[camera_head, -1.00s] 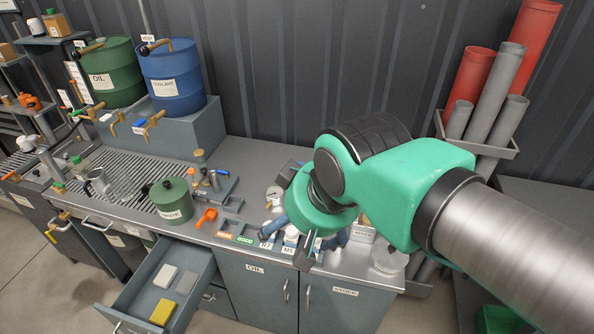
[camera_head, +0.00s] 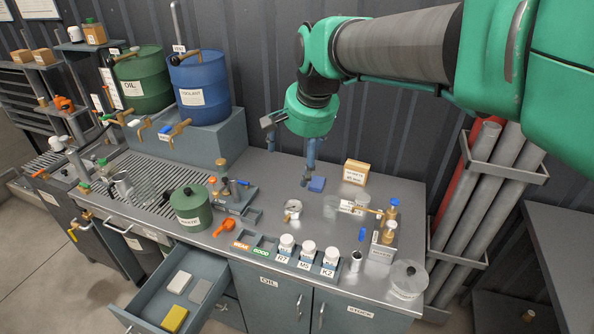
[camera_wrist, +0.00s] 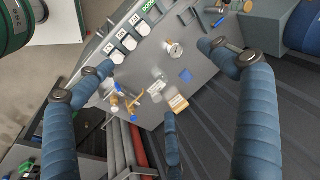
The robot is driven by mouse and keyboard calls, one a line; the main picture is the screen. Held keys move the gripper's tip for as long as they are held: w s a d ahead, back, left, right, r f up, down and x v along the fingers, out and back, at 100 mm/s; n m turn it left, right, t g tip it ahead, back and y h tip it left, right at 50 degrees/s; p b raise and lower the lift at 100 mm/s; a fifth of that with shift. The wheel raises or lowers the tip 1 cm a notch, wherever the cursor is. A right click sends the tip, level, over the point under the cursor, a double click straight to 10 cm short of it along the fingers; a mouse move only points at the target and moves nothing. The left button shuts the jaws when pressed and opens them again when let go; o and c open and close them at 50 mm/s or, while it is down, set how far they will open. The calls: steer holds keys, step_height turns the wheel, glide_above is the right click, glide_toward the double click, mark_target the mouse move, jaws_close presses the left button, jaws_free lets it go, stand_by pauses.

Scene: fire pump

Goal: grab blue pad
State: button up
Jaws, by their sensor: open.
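The blue pad (camera_head: 317,184) is a small blue square lying flat on the grey metal worktop, in front of a cardboard box. It also shows in the wrist view (camera_wrist: 186,75), between my spread fingers. My gripper (camera_head: 305,158) hangs above the back of the worktop, with its blue fingers pointing down near the pad. In the wrist view my gripper (camera_wrist: 158,72) is open with nothing between its fingers. The gap between the fingertips and the pad is hard to judge. Part of the gripper is hidden behind my wrist in the head view.
A cardboard box (camera_head: 356,172) stands behind the pad, with clear jars beside it. A round gauge (camera_head: 292,209) lies to the left. White bottles (camera_head: 308,250) stand along the front edge, brass fittings (camera_head: 391,212) to the right. A drawer (camera_head: 180,290) is open below.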

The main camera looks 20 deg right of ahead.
steer(key=w+d+f+m, duration=0.3)
steer(key=w+d, duration=0.1)
steer(key=w, duration=0.3)
steer(key=w+d+f+m+g, duration=0.1)
steer(key=w+d+f+m, duration=0.25)
steer(key=w, duration=0.35)
steer(key=w+d+f+m, duration=0.2)
steer(key=w+d, duration=0.2)
steer(key=w, duration=0.3)
steer(key=w+d+f+m+g, duration=0.1)
steer(key=w+d+f+m, duration=0.3)
steer(key=w+d+f, duration=0.3)
steer(key=w+d+f+m+y+b, duration=0.1)
steer(key=w+d+f+m, duration=0.4)
steer(key=d+f, duration=0.5)
step_height(320, 180, down, 6)
steer(key=shift+w+d+r+g+b, duration=0.1)
steer(key=shift+w+d+g+b, duration=0.2)
steer(key=shift+w, duration=0.95)
steer(key=shift+a+m, duration=0.1)
steer(key=shift+m, duration=0.15)
steer(key=b, duration=0.2)
glide_above(319, 182)
steer(key=shift+s+f, duration=0.15)
steer(key=shift+f, duration=4.15)
steer(key=shift+f, duration=0.1)
